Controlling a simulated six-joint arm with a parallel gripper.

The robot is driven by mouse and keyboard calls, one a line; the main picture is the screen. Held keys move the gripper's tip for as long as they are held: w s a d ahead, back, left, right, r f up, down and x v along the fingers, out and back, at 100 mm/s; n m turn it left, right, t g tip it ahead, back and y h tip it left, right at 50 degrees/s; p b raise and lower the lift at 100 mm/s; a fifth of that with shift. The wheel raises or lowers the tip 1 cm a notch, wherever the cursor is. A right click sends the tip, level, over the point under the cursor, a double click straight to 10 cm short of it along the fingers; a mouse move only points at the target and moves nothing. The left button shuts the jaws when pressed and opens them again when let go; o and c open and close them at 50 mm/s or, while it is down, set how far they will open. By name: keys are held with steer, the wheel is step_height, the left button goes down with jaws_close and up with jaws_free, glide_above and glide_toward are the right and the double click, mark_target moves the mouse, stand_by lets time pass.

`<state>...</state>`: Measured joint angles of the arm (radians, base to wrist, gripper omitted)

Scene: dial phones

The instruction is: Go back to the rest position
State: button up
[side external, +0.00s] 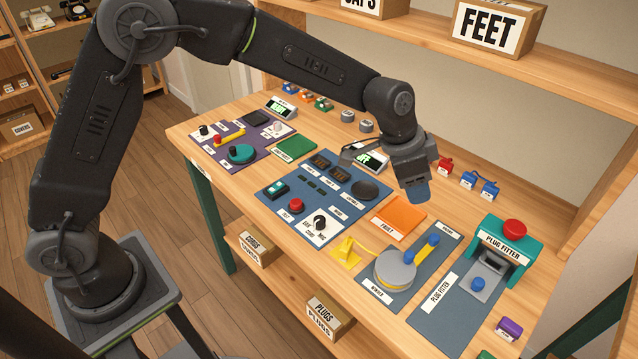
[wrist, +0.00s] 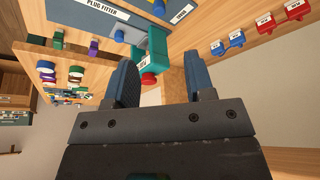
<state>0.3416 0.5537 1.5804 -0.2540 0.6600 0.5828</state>
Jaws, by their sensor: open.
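My gripper (side external: 415,192) hangs over the work table (side external: 505,218) in the side external view, above the area between the blue test mat (side external: 341,232) and the red and blue plugs at the back. In the wrist view my gripper (wrist: 160,85) shows two blue fingers spread apart with nothing between them. The fingertips point toward the teal plug fitter (wrist: 152,55), which is farther off. The fitter (side external: 503,243) has a red knob and stands at the right end of the table.
An orange mat (side external: 401,217) lies below my gripper. A winder (side external: 396,268) with a blue handle, a yellow piece (side external: 346,251) and a purple plug (side external: 509,328) are nearer the front. A red plug (side external: 446,165) and blue plugs (side external: 489,188) sit behind. A shelf with boxes (side external: 490,28) overhangs the back.

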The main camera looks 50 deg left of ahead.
steer(key=s+a+r+n+t+y, duration=0.1)
steer(key=s+a+r+n, duration=0.3)
steer(key=s+a+r, duration=0.8)
steer(key=s+a+n+y, duration=0.1)
steer(key=s+a, duration=0.3)
steer(key=s, duration=0.4)
steer(key=s+a+f+n+t+y, duration=0.1)
steer(key=s+a+n, duration=0.2)
steer(key=s, duration=0.5)
steer(key=shift+s+a+n, duration=0.25)
steer(key=shift+a+n, duration=0.05)
steer(key=shift+a, duration=0.35)
